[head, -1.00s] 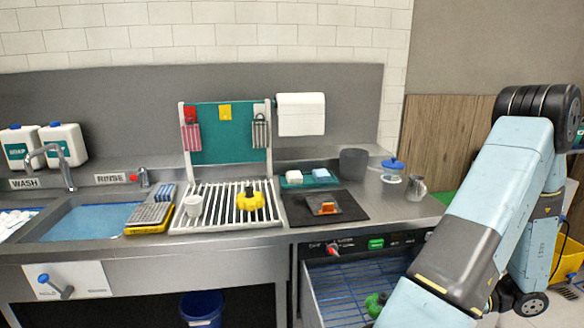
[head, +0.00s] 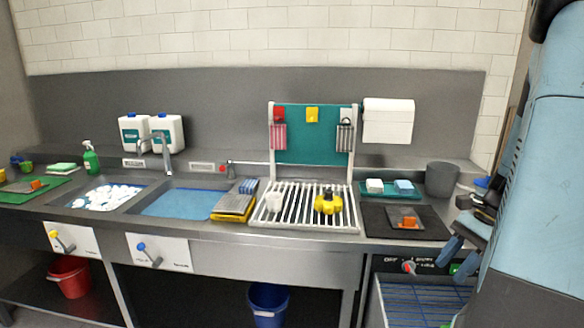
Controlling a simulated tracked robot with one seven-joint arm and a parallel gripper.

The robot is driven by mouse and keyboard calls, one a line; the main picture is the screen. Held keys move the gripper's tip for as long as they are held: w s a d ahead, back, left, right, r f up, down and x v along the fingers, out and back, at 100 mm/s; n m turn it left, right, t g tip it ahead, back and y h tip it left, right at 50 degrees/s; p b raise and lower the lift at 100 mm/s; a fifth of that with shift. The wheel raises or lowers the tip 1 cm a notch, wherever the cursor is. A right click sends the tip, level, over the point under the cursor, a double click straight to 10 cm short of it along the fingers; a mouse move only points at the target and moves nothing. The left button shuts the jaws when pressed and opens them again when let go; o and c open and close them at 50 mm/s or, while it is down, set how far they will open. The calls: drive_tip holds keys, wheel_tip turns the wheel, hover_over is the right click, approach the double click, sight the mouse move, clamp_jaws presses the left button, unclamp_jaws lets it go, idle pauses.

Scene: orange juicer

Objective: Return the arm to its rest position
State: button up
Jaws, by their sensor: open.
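My arm stands at the right edge of the head view, its pale blue links covering the right end of the counter. My gripper (head: 457,238) shows beside the arm, in front of the counter's right end. Its fingers are apart, with nothing seen between them. A yellow and black juicer part (head: 328,204) sits on the white slatted drying rack (head: 296,217). A white cup (head: 274,202) stands on the same rack, left of the yellow part.
A dark mat (head: 377,222) with a grey and orange item lies right of the rack. An open drawer with a blue wire rack (head: 420,300) is below it. Two sink basins (head: 185,204) are at the left. A grey bin (head: 441,179) stands at the back right.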

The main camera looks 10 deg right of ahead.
drive_tip(key=s+a+r+n+t+h, duration=0.3)
drive_tip(key=a+r+n+t+h, duration=0.3)
drive_tip(key=a+r+n, duration=0.8)
drive_tip(key=a+n, duration=0.2)
drive_tip(key=shift+s+a+r+h, duration=0.15)
drive_tip(key=shift+a+r+h, duration=0.1)
drive_tip(key=shift+a+h, duration=0.05)
drive_tip(key=shift+d, duration=0.1)
